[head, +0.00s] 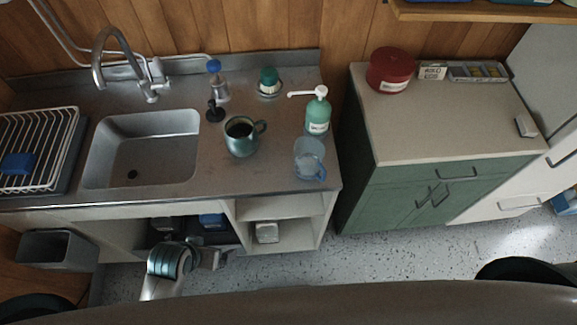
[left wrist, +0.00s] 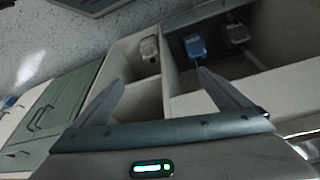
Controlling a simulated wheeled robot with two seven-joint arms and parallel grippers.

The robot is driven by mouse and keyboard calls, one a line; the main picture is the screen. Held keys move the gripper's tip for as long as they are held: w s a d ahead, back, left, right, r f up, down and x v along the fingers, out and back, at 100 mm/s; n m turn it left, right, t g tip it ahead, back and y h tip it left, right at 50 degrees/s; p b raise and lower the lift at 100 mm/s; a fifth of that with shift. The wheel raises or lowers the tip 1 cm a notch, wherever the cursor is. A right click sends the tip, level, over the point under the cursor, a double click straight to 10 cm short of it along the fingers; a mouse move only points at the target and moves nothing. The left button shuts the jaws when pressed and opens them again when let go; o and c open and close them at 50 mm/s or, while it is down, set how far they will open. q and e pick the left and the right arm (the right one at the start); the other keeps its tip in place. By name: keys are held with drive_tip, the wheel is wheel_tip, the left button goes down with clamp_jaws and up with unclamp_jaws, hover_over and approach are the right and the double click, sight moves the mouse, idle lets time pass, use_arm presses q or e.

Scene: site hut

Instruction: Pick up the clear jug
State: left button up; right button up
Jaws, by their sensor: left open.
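The clear jug (head: 309,158) stands upright near the front right corner of the steel sink counter (head: 262,175) in the head view. It looks see-through with a bluish tint, and its handle is at its lower right. My left gripper (left wrist: 165,95) shows two spread fingers with nothing between them in the left wrist view. My left arm is low in front of the counter, to the left of the jug and apart from it. The left wrist view faces the open shelves below the counter; the jug does not show there. My right gripper is not in view.
A teal mug (head: 241,137) stands left of the jug, and a green pump bottle (head: 317,111) stands just behind it. The sink (head: 142,147) and dish rack (head: 38,140) are farther left. A green cabinet (head: 430,190) stands right, across a gap.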

use_arm(q)
drive_tip(key=s+a+f+g+b, duration=0.1)
drive_tip(key=s+f+b, duration=0.2)
drive_tip(key=f, duration=1.2)
drive_tip(key=s+a+f+b, duration=0.1)
drive_tip(key=s+f+b, duration=0.2)
drive_tip(key=f, duration=1.1)
drive_tip(key=s+a+f+g+b, duration=0.1)
drive_tip(key=s+a+f+b, duration=0.1)
drive_tip(key=s+f, duration=0.7)
drive_tip(key=s+a+f+y+b, duration=0.1)
drive_tip(key=s+f+b, duration=0.3)
drive_tip(key=s+f, duration=0.6)
drive_tip(key=shift+a+f+g, duration=0.35)
drive_tip(key=shift+f+g, duration=0.05)
drive_tip(key=shift+f, duration=0.45)
